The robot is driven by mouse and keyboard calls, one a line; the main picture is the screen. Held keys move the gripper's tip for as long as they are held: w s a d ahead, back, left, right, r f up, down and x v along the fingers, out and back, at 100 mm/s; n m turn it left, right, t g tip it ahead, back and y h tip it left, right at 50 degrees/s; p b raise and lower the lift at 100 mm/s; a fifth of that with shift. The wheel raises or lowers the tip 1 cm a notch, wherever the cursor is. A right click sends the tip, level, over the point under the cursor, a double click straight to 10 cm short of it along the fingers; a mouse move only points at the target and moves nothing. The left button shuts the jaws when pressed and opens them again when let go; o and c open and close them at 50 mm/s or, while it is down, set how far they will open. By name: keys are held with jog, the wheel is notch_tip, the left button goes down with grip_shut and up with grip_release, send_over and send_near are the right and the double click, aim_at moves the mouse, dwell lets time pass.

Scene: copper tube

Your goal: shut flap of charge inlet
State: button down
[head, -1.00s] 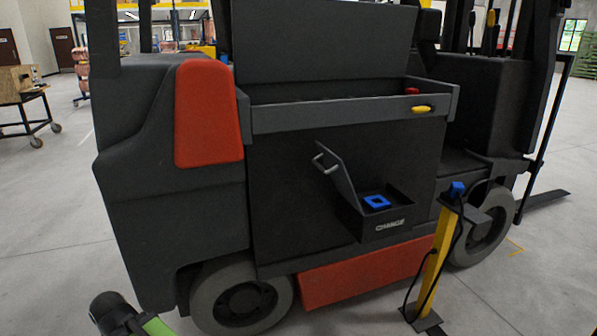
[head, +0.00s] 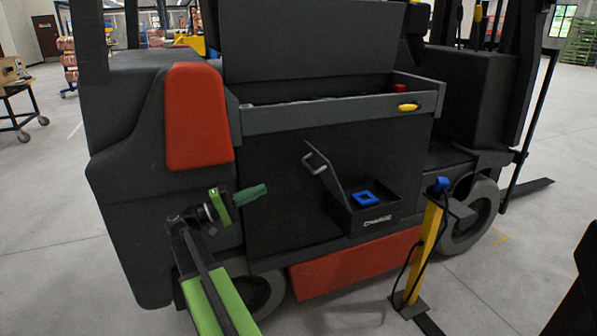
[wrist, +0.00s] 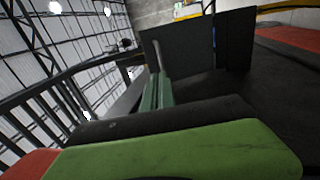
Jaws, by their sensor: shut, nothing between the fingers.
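The charge inlet (head: 362,218) is a black box on the forklift's dark side panel, with a blue square socket (head: 364,198) inside. Its flap (head: 325,174) stands open, tilted up to the left, with a grey handle (head: 314,161) near its top edge. My gripper (head: 262,190) is shut and empty, left of the flap and a little lower in the picture, apart from it. In the wrist view my green gripper fingers (wrist: 157,92) point toward the dark flap (wrist: 178,48), whose handle shows as a pale bar (wrist: 157,55).
A yellow post (head: 426,250) with a blue top and a black cable stands right of the inlet. The forklift's open battery tray (head: 335,112) juts out above. A red cover (head: 198,115) is at upper left. Grey floor in front is mostly clear.

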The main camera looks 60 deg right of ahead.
jog(key=p+x, duration=0.3)
jog(key=x, duration=1.1)
